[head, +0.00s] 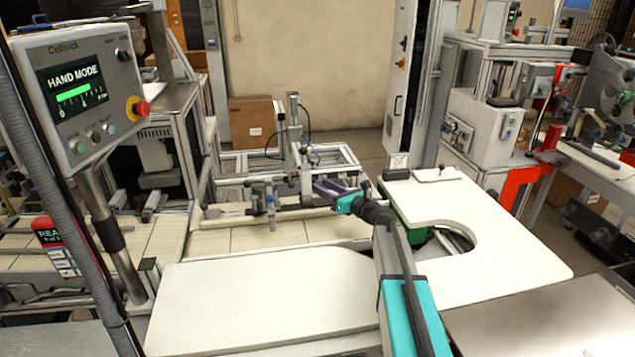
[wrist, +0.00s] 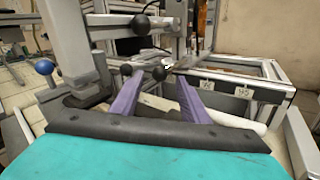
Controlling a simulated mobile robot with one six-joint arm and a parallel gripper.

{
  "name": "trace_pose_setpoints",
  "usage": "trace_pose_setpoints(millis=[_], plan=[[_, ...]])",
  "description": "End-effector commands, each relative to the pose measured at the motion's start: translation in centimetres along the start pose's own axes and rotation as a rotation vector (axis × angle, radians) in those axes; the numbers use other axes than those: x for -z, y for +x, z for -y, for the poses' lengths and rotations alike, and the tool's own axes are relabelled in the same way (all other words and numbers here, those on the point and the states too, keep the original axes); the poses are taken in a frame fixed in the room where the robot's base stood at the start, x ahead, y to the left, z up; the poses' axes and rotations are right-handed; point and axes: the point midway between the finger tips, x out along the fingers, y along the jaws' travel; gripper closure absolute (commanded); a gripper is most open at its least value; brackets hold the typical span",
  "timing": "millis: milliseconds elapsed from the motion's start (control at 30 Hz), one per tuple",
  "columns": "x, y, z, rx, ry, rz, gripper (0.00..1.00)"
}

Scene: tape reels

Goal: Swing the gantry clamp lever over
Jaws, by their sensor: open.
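My gripper (head: 322,187) is open, with two purple fingers, and reaches in among the gantry parts from the right. In the wrist view my gripper (wrist: 159,78) has its fingers spread apart. A small black ball knob (wrist: 160,73) appears between the fingertips; I cannot tell whether either finger touches it. Another black ball knob (wrist: 141,25) stands higher, beside the grey gantry upright (wrist: 175,25). The gantry (head: 293,140) stands over the pale slatted bed in the head view. I cannot tell for certain which knob belongs to the clamp lever.
A grey aluminium frame (wrist: 262,88) with small white labels lies behind the fingers. A white worktop (head: 255,290) and a white cutout table (head: 500,240) flank my arm. A control panel reading HAND MODE (head: 80,90) stands at the left.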

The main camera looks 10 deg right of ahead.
Motion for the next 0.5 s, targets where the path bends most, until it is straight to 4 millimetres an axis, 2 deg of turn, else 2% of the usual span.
trace_pose_setpoints(millis=[200,500], plan=[[-0.1,2.2,0.1,-0.001,0.000,0.000,0.59],[0.0,2.9,0.1,0.001,0.000,0.001,0.59]])
